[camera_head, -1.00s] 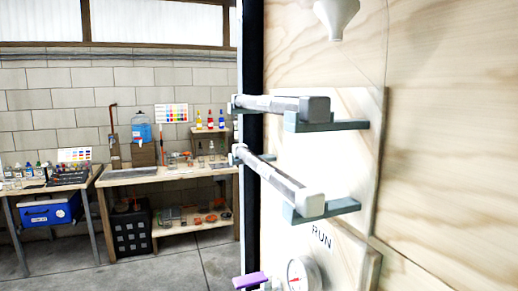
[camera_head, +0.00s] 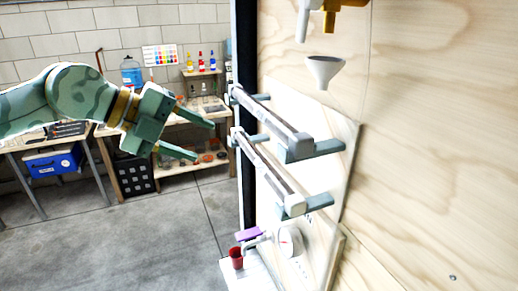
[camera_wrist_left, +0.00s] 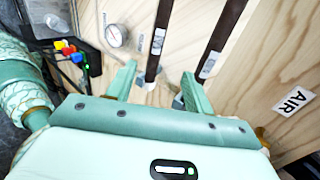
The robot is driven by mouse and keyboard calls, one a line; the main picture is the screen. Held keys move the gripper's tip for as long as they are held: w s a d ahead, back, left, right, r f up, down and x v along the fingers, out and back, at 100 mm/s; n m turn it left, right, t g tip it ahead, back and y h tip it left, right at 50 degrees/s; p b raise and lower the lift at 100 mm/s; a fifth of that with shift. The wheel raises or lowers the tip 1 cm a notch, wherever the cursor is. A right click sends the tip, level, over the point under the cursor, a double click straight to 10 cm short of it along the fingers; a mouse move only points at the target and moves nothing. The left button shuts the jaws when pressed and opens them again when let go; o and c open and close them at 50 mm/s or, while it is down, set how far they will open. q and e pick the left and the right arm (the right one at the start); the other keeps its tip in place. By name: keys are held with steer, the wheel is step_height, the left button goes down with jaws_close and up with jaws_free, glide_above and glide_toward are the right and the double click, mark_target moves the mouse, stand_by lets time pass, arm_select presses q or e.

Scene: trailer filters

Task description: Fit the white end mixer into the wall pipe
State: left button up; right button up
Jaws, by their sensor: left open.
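Two long dark bars lie one above the other on teal brackets on the wooden panel. The lower bar (camera_head: 268,168) has a white block end (camera_head: 295,205); the upper bar (camera_head: 268,115) has a greyer one (camera_head: 300,146). I cannot tell which part is the mixer or the wall pipe. My left gripper (camera_head: 204,141) is open and empty, left of the bars' far ends in the head view. In the left wrist view its fingers (camera_wrist_left: 158,88) stand apart, with one dark bar (camera_wrist_left: 164,35) showing between them, seemingly beyond; contact cannot be told.
A white funnel (camera_head: 324,70) is on the panel above the bars. A round gauge (camera_head: 289,242), a white spout (camera_head: 257,240) and a red cup (camera_head: 236,258) are below. A workbench (camera_head: 180,125) stands behind. The floor (camera_head: 170,235) at lower left is clear.

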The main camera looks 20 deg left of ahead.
arm_select(q)
steer(key=p, duration=0.4)
glide_toward(258, 164)
steer(key=x, duration=0.4)
steer(key=shift+d+r, duration=0.1)
steer(key=shift+d, duration=0.25)
steer(key=shift+w+d+p, duration=0.15)
steer(key=shift+w+p, duration=0.15)
steer(key=shift+p, duration=0.15)
steer(key=p+x, duration=0.1)
steer(key=x, duration=0.1)
steer(key=p+x, duration=0.1)
steer(key=x, duration=0.1)
steer(key=shift+a+f, duration=0.2)
steer(key=shift+a, duration=0.05)
steer(key=shift+w+d+f, duration=0.2)
steer(key=shift+w+f, duration=0.05)
steer(key=shift+f, duration=0.1)
steer(key=shift+s, duration=0.1)
jaws_close()
